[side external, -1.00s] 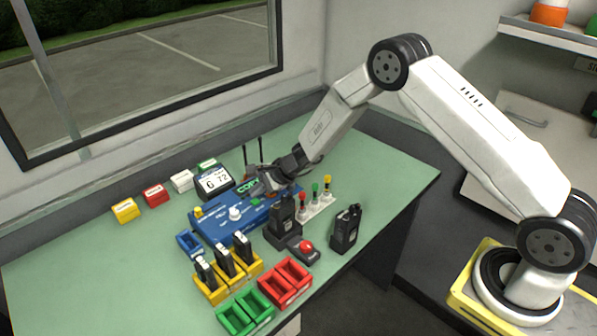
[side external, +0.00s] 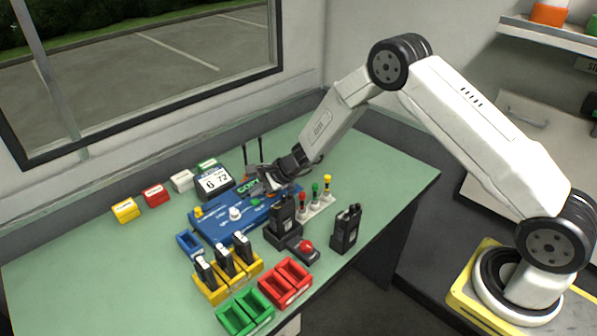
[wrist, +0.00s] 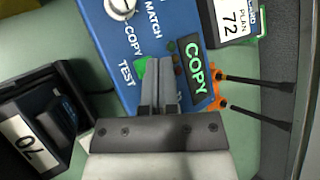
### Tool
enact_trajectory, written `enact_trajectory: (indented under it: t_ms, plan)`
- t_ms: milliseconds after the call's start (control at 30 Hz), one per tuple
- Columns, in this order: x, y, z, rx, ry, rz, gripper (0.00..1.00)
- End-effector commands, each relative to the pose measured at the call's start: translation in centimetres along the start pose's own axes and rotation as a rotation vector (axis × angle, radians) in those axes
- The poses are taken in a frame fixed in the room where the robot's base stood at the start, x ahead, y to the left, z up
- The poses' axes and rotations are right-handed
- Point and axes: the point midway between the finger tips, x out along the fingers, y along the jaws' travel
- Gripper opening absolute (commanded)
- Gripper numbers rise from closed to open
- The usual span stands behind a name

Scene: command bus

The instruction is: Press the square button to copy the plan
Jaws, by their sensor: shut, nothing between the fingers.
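My gripper (wrist: 160,62) is shut and empty. Its fingertips are over the right end of the blue panel (wrist: 105,20), beside a green button (wrist: 140,67). The fingers partly cover that button in the wrist view, so I cannot tell its full shape or whether they touch it. The button also shows in the side view (side external: 255,202). A sign reading COPY (wrist: 195,68) glows green beside the fingers. A white knob (wrist: 120,8) sits on the panel near the labels MATCH, COPY and TEST.
A radio in a dark holder (side external: 282,218) stands in front of the panel, with another radio (side external: 346,228) to its right. Two antennas (wrist: 255,80) rise behind the panel. Yellow, red and green trays (side external: 286,283) stand in front. The bench's left part is clear.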

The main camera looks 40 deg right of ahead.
Motion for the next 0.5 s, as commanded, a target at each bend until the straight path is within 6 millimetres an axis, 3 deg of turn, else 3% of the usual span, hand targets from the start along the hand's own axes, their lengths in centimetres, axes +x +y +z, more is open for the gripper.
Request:
enact_trajectory:
  t_ms: [500]
  plan:
    - [0.59, 0.41, -0.42, 0.000, 0.000, 0.000, 0.00]
